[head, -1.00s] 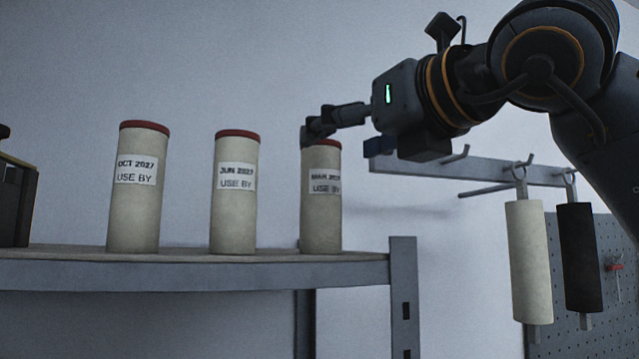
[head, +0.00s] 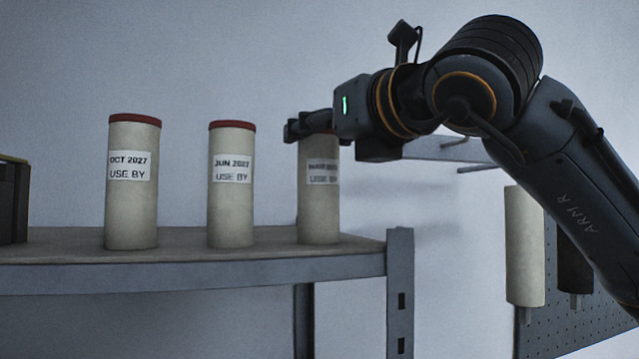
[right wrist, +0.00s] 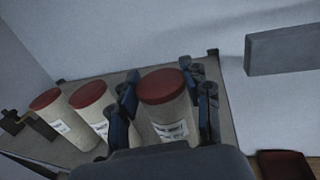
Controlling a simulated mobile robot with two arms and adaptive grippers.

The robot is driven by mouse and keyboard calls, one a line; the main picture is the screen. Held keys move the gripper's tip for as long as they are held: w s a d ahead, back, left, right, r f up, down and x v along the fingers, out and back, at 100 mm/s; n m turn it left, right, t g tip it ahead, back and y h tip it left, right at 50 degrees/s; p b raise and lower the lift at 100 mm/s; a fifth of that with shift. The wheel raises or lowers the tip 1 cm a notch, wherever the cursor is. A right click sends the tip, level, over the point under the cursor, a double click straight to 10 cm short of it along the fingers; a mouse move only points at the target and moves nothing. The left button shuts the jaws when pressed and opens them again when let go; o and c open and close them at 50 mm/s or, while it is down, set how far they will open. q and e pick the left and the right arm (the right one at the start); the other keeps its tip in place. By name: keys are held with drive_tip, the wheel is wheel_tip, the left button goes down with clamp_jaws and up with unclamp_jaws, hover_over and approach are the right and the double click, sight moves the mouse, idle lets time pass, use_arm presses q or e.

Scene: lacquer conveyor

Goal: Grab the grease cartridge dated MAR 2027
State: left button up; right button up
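Three tan cartridges with red caps stand upright in a row on a shelf. The left one (head: 132,210) reads OCT 2027 and the middle one (head: 231,212) reads JUN 2027. The right one (head: 319,212) has a dim label, hard to read now but seeming to read MAR 2027 earlier. My right gripper (head: 312,126) is at this cartridge's top, hiding part of its cap. In the right wrist view, the open fingers (right wrist: 164,88) stand on both sides of the right cartridge (right wrist: 170,115), with narrow gaps. My left gripper is not in view.
The shelf (head: 200,277) ends at a grey upright (head: 400,290) just right of the right cartridge. A dark box (head: 14,200) stands at the far left. A tan cylinder (head: 524,250) and a dark one hang by a pegboard at the right, partly behind my arm.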

drive_tip(key=shift+w, duration=0.1)
clamp_jaws()
drive_tip(key=shift+r, duration=0.15)
